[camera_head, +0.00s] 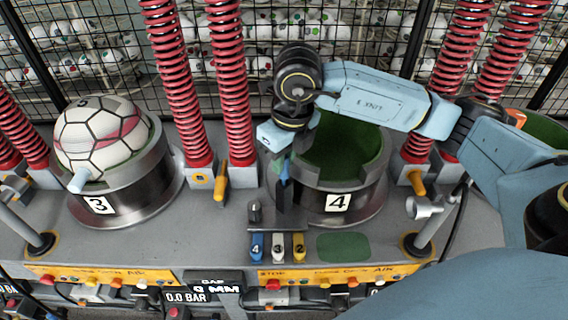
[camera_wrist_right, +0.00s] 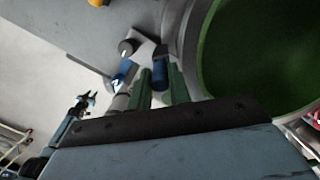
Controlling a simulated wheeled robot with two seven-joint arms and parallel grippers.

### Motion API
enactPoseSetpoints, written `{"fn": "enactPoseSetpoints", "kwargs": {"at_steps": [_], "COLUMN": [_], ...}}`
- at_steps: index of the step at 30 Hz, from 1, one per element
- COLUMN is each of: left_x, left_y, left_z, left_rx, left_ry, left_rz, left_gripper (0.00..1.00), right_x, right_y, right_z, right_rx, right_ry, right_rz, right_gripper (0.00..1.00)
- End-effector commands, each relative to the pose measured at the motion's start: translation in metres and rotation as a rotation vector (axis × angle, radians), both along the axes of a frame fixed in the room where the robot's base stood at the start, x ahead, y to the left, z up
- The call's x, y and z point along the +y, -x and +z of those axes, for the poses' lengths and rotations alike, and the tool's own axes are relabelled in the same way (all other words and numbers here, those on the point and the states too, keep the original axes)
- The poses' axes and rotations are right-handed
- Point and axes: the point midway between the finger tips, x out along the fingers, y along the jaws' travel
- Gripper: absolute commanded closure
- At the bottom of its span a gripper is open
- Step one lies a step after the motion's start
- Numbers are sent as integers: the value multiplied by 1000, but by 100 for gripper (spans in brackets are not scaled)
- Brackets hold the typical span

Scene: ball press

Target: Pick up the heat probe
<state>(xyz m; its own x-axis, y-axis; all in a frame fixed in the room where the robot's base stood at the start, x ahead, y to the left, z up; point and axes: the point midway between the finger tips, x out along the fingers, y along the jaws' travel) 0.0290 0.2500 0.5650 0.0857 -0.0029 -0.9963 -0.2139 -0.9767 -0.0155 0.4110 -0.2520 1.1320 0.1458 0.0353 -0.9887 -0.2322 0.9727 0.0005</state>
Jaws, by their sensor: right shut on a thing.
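My right gripper (camera_head: 283,182) points down just left of the green-lined mould marked 4 (camera_head: 340,200). Its two green fingers (camera_wrist_right: 160,88) are shut on a slim tool with a blue end, the heat probe (camera_wrist_right: 160,72), in the right wrist view. In the head view the fingers and my wrist mostly hide the probe, and I cannot tell whether it is clear of its holder.
A dark knob (camera_head: 254,211) stands beside the gripper, behind blue, white and yellow numbered tags (camera_head: 278,247). A ball (camera_head: 100,137) sits in mould 3 (camera_head: 110,205). Red springs (camera_head: 232,90) rise behind the moulds. A yellow lever (camera_head: 219,186) stands at the left.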

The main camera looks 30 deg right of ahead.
Motion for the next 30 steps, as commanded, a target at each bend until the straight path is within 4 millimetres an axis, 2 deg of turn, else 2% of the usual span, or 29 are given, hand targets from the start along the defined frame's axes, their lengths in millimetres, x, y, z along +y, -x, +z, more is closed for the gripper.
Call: {"fn": "enactPoseSetpoints", "kwargs": {"at_steps": [10,17,24,27,30], "left_x": [0,0,0,0,0], "left_y": [-4,-5,-5,-5,-5], "left_z": [-6,-15,-25,-52,-69], "left_rx": [-5,-7,-8,-8,-8], "left_ry": [0,1,1,1,1], "left_rz": [1,1,1,2,2], "left_gripper": [64,64,64,64,64], "right_x": [0,28,67,73,79], "right_y": [-1,44,109,115,126], "right_z": [56,53,53,49,48], "right_rx": [-6,-2,-6,-11,-10], "right_ry": [0,0,0,-5,1], "right_rz": [2,11,16,7,8], "right_gripper": [100,100,100,100,100]}}
